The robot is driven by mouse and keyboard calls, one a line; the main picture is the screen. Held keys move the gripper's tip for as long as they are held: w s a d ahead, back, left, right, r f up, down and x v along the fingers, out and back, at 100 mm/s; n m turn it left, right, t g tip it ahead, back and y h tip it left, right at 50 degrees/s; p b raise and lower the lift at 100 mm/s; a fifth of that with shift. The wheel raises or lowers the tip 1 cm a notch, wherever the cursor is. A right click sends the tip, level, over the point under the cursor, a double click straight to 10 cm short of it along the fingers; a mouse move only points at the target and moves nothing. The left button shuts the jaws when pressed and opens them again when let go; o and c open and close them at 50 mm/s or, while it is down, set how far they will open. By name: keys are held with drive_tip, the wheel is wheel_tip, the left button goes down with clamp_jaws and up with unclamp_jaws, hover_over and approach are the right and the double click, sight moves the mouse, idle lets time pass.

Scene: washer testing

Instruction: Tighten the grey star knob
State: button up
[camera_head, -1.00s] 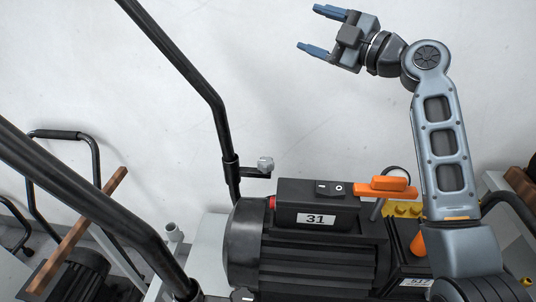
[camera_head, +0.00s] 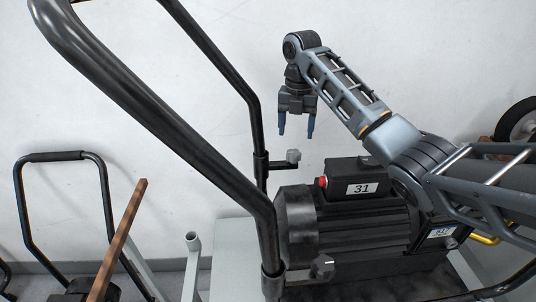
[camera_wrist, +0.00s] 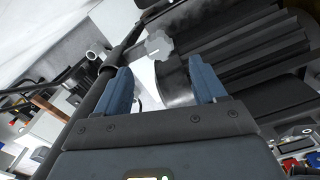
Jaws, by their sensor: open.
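A small grey star knob (camera_head: 293,156) sits on a clamp on the far tube of the black handle frame (camera_head: 253,110). In the wrist view the grey star knob (camera_wrist: 158,43) shows beyond the fingertips, roughly centred between them. My gripper (camera_head: 296,132) is open and empty. Its blue fingers point down, above the knob in the head view and apart from it. The open fingers also frame the wrist view (camera_wrist: 161,80). A second grey knob (camera_head: 322,267) shows on the near side of the frame.
A black finned motor (camera_head: 360,230) with a box labelled 31 (camera_head: 345,188) and a red button (camera_head: 323,182) stands right of the handle. A wooden bar (camera_head: 125,235) and another handle frame (camera_head: 58,156) are at the left. The white wall behind is bare.

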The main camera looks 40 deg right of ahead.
sight(294, 152)
wheel_tip(294, 152, down, 8)
drive_tip(key=shift+a+r+p, duration=0.1)
drive_tip(key=shift+r+p, duration=0.15)
drive_tip(key=shift+p, duration=0.2)
drive_tip(key=shift+c, duration=0.2)
drive_tip(key=c, duration=1)
